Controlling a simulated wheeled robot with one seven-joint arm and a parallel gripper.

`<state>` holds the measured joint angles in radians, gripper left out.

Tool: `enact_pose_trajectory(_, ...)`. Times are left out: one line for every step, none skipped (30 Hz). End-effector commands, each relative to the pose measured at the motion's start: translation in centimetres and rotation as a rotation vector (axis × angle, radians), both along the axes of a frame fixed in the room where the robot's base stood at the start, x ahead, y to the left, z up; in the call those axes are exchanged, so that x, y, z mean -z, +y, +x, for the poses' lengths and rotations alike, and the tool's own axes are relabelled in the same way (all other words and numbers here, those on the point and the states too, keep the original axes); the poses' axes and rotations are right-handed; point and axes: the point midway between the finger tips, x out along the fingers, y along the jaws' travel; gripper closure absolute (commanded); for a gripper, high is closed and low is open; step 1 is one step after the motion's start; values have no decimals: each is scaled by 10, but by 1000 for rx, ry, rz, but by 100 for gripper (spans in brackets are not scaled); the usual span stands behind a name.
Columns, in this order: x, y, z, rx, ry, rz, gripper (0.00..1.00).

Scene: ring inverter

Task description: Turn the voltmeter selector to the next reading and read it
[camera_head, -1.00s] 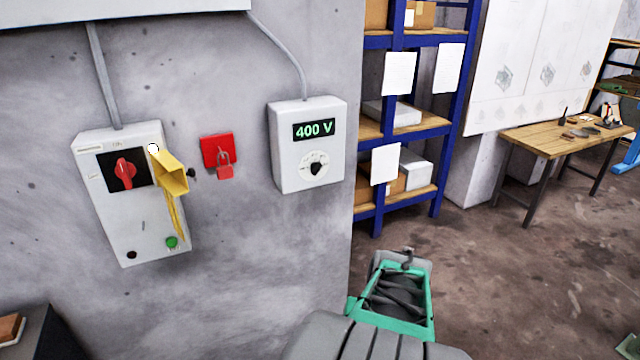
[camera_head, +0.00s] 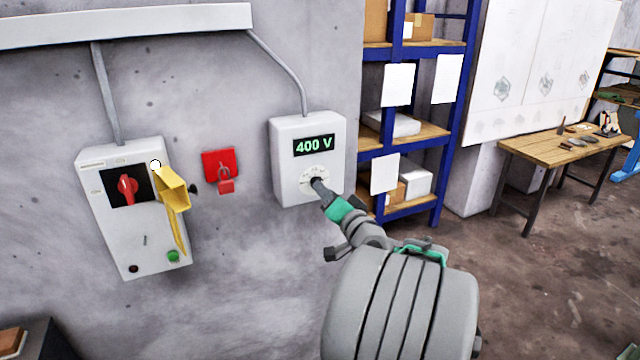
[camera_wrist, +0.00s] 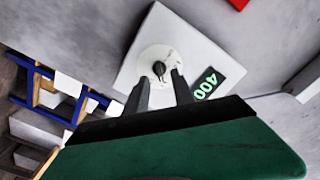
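The voltmeter (camera_head: 285,135) is a white box on the grey wall, and its lit green display (camera_head: 314,146) reads 400 V. Its round selector dial is below the display, partly hidden by my gripper (camera_head: 319,187) in the head view. In the wrist view the black selector knob (camera_wrist: 159,69) stands on the white dial (camera_wrist: 167,52). My gripper (camera_wrist: 160,80) also shows there, with its two fingers apart and the knob just beyond and between their tips. I cannot tell whether a finger touches it. The display (camera_wrist: 206,84) is turned sideways in that view.
Left on the wall are a switch box (camera_head: 125,235) with a red rotary switch and a yellow part, and a red plate with a padlock (camera_head: 226,186). Blue shelving (camera_head: 450,120) stands right of the wall, with a wooden table (camera_head: 545,150) beyond.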

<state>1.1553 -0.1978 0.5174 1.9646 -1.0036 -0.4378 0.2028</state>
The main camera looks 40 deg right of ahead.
Motion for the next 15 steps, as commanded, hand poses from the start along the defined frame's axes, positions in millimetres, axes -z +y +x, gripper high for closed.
enact_pose_trajectory(-3, -2, 11, -4, 1, 0, 70)
enact_pose_trajectory(-3, -2, 17, -5, 2, 1, 70)
enact_pose_trajectory(-3, -5, 22, -3, 1, 0, 70)
enact_pose_trajectory(-2, -7, 27, -3, 1, 1, 70)
enact_pose_trajectory(-2, -8, 30, -3, 1, 1, 70)
enact_pose_trajectory(-2, -9, 33, -1, 1, 0, 70)
enact_pose_trajectory(-1, -10, 35, -1, 2, 0, 70)
enact_pose_trajectory(0, -10, 37, -1, 2, 1, 70)
enact_pose_trajectory(0, -10, 38, -1, 2, 0, 70)
enact_pose_trajectory(0, -11, 38, -1, 2, 0, 70)
enact_pose_trajectory(0, -11, 38, 0, 2, -1, 70)
enact_pose_trajectory(0, -11, 38, 0, 2, -1, 70)
enact_pose_trajectory(0, -11, 38, 0, 2, -1, 70)
enact_pose_trajectory(0, -11, 38, 0, 2, -2, 70)
enact_pose_trajectory(0, -11, 38, 0, 2, -2, 70)
